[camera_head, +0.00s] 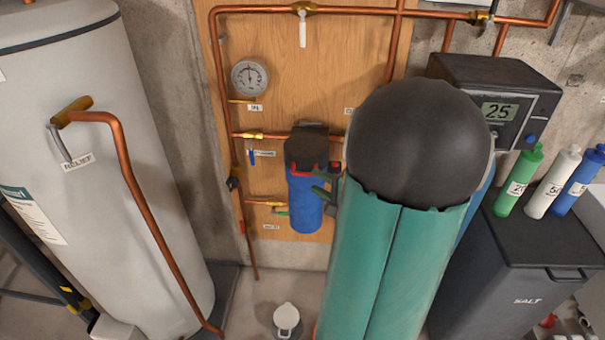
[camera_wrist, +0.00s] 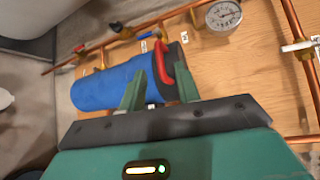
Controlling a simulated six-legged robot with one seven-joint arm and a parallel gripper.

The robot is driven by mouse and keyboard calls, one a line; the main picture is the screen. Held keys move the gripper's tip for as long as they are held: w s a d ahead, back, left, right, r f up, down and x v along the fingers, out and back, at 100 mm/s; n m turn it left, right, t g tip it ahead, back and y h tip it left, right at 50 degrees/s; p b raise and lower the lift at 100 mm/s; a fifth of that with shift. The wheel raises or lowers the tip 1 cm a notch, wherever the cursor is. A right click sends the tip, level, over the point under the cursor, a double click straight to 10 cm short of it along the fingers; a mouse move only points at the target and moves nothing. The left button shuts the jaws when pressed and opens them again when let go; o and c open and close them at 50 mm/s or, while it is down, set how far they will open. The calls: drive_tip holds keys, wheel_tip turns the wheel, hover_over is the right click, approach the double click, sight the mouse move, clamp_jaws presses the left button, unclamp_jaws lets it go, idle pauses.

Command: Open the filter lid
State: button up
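The filter is a blue cylinder (camera_head: 305,203) mounted upright on the wooden board, with a black lid (camera_head: 306,148) on top that looks shut. In the wrist view the blue cylinder (camera_wrist: 105,87) lies sideways, and a red curved handle (camera_wrist: 164,62) sits by the black lid (camera_wrist: 178,58). A bit of red (camera_head: 299,169) also shows under the lid in the head view. My gripper (camera_wrist: 158,68) is open, its green fingers apart with the red handle between them in the picture; I cannot tell whether they touch it. My arm partly hides the gripper in the head view.
Copper pipes (camera_head: 222,90) with small valves frame the board, with a pressure gauge (camera_head: 250,77) above left. A large grey tank (camera_head: 100,150) stands left. A salt bin (camera_head: 520,270) with several bottles stands right. A small white-lidded container (camera_head: 287,318) is on the floor.

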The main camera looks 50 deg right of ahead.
sight(303, 175)
drive_tip(key=w, duration=0.4)
drive_tip(key=w+f, duration=0.1)
drive_tip(key=w, duration=0.1)
drive_tip(key=shift+w+d, duration=0.25)
drive_tip(key=shift+w, duration=0.1)
drive_tip(key=shift+f, duration=0.1)
clamp_jaws()
